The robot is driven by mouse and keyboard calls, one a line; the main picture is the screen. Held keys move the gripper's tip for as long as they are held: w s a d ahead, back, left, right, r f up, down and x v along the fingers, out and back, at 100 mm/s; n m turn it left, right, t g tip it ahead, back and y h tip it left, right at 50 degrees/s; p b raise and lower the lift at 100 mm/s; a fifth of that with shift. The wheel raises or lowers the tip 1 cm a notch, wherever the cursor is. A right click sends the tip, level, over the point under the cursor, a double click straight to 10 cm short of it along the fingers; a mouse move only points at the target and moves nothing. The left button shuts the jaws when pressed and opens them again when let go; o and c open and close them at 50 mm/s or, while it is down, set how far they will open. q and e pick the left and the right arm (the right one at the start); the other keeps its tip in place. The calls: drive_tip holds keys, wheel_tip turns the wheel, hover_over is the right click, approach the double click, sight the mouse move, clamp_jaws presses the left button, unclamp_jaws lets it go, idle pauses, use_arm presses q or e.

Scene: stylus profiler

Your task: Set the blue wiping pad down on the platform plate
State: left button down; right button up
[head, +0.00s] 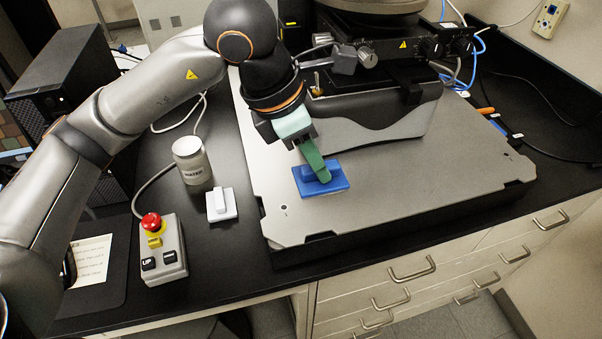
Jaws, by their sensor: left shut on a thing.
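The blue wiping pad (334,184) is a flat blue block with a raised grip on top. It is at or just above the grey platform plate (400,195), over its front left part; I cannot tell whether it touches the plate. My left gripper (318,176), with green fingers, reaches down from above and is shut on the pad's grip. The fingers hide part of the grip. My right gripper is not in view.
The stylus profiler (375,130) stands on the plate's back part. Left of the plate are a white pad (221,205), a water container (191,161) and a control box (165,262) with a red button. The plate's front right is clear.

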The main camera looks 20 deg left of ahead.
sight(303, 167)
use_arm(q)
drive_tip(key=a+f, duration=0.1)
drive_tip(key=w+a+f, duration=0.1)
drive_tip(key=f, duration=0.1)
drive_tip(key=shift+w+a+f, duration=0.2)
drive_tip(key=shift+a, duration=0.05)
drive_tip(key=f, duration=0.1)
drive_tip(key=f+p, duration=0.1)
drive_tip(key=f, duration=0.1)
drive_tip(key=shift+w+a+f, duration=0.1)
drive_tip(key=shift+a, duration=0.15)
drive_tip(key=shift+f, duration=0.2)
drive_tip(key=shift+f, duration=0.2)
drive_tip(key=c, duration=0.7)
unclamp_jaws()
drive_tip(key=shift+r, duration=0.1)
drive_tip(key=shift+c, duration=0.2)
drive_tip(key=shift+r, duration=0.1)
